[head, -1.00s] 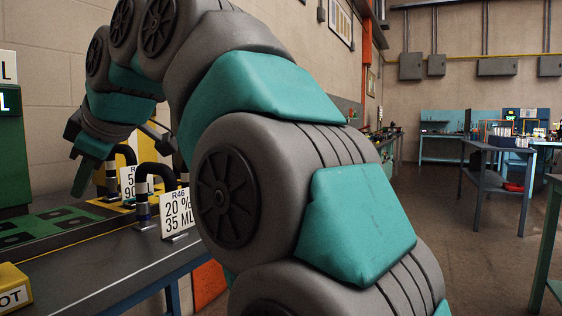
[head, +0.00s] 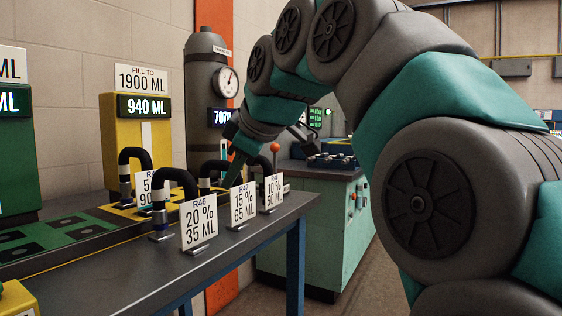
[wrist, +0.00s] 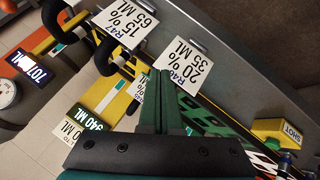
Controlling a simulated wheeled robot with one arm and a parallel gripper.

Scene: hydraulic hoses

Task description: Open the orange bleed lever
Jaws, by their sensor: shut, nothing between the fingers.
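An orange ball knob on a thin stem (head: 275,148) stands by the green cabinet, just right of my gripper in the head view. It looks like the lever, but its stem's foot is hidden and no label shows. My gripper (head: 233,172) points down above the bench, left of the knob and behind the R47 card. In the wrist view my gripper (wrist: 160,73) has its two green fingers together, with nothing between them.
Black hoses (head: 178,178) stand on the bench (head: 230,250) behind the white cards, including R46 (head: 199,222). A yellow 940 ML unit (head: 140,150) and a grey tank with a gauge (head: 206,85) stand behind. A green cabinet (head: 315,225) stands beyond the bench.

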